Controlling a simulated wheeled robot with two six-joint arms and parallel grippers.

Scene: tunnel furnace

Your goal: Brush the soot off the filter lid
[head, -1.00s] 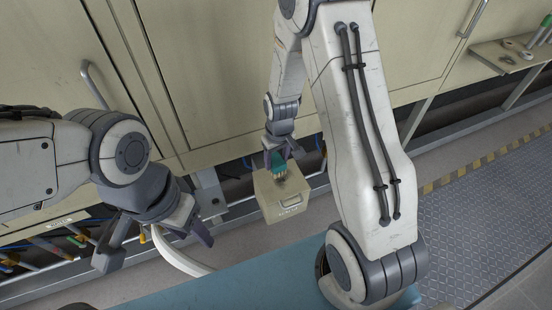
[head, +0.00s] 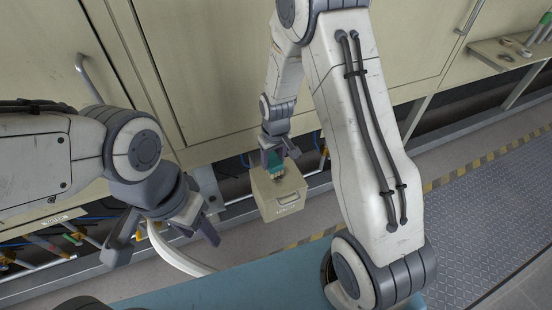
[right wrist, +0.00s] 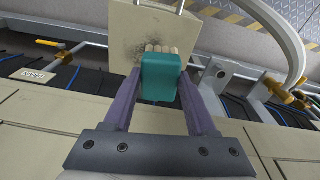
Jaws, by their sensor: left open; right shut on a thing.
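The filter box (head: 280,199) is a beige box with a handle on its front, in the middle of the head view. Its lid (right wrist: 120,42) shows in the right wrist view with a dark soot patch (right wrist: 132,47) on it. My right gripper (head: 274,155) is shut on a teal brush (right wrist: 160,78). The brush's pale bristles (right wrist: 160,49) are at the lid beside the soot; part of the lid is hidden behind the brush. My left gripper (head: 165,243) is open and empty, left of the box and apart from it.
Beige cabinet panels (head: 210,70) stand behind the box. A white curved hoop (head: 180,258) is beside my left gripper. Pipes and coloured valves (head: 70,238) are low on the left. A shelf with small parts (head: 510,52) is at the upper right. Grated floor (head: 480,220) lies on the right.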

